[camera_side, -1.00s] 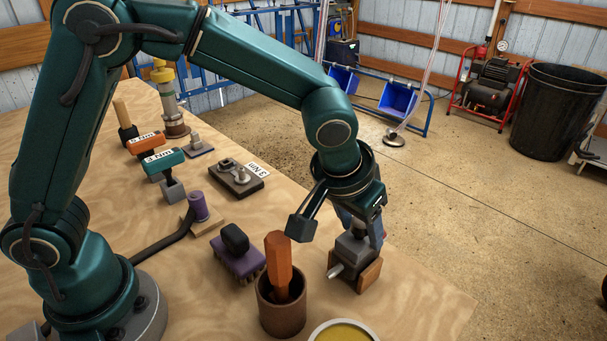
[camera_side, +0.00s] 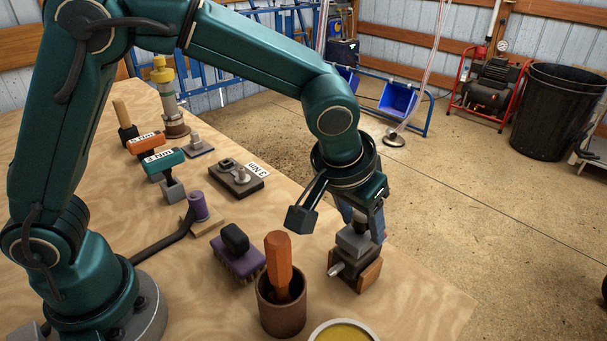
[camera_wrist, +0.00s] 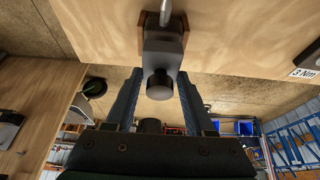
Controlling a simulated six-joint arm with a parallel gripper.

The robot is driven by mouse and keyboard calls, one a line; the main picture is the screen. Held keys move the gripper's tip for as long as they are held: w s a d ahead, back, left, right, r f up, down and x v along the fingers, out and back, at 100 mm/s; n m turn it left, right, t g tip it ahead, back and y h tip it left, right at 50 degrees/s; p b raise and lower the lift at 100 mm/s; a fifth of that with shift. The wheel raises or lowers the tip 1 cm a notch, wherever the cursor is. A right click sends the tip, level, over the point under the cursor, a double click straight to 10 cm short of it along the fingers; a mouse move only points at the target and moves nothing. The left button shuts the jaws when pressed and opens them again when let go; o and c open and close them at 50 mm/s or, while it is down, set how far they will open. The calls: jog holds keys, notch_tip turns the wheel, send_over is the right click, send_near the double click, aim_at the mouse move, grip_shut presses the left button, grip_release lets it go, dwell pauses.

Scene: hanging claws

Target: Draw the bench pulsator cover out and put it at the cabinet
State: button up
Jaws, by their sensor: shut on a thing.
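The bench pulsator (camera_side: 356,268) is a dark block between wooden cheeks near the bench's right edge, with a pale spout pointing left. Its grey cover (camera_side: 355,241) sits above the block, and I cannot tell if the two still touch. My gripper (camera_side: 361,225) points down and is shut on the cover. In the wrist view the grey cover (camera_wrist: 163,55) lies between the two fingers, with a dark round knob facing the camera. I cannot surely make out the cabinet; a wooden surface (camera_wrist: 35,105) at left in the wrist view may be it.
A brown pot (camera_side: 281,312) with an orange handle and a purple brush (camera_side: 238,255) stand close left of the pulsator. A yellow-filled tin (camera_side: 343,332) is in front. Other tools line the bench behind. Open floor lies right of the bench.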

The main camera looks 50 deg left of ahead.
grip_shut()
jog(key=shift+r, duration=1.2)
jog(key=shift+s+f+m+h, duration=0.25)
jog(key=shift+s+m+h, duration=0.05)
jog(key=shift+m, duration=0.4)
jog(key=s+a+r+n+y, duration=0.1)
jog(key=s+a+n, duration=0.15)
jog(key=a, duration=1.05)
jog(key=s+a+n+y, duration=0.1)
jog(key=a+n, duration=0.2)
jog(key=a, duration=0.9)
jog(key=w+d+f, duration=0.1)
jog(key=d+f, duration=0.1)
jog(key=d, duration=0.1)
jog(key=w+d+f, duration=0.2)
jog(key=d, duration=0.1)
jog(key=w+d+f, duration=0.2)
jog(key=d, duration=0.2)
jog(key=shift+f, duration=0.35)
jog(key=shift+n, duration=0.25)
jog(key=shift+f, duration=2)
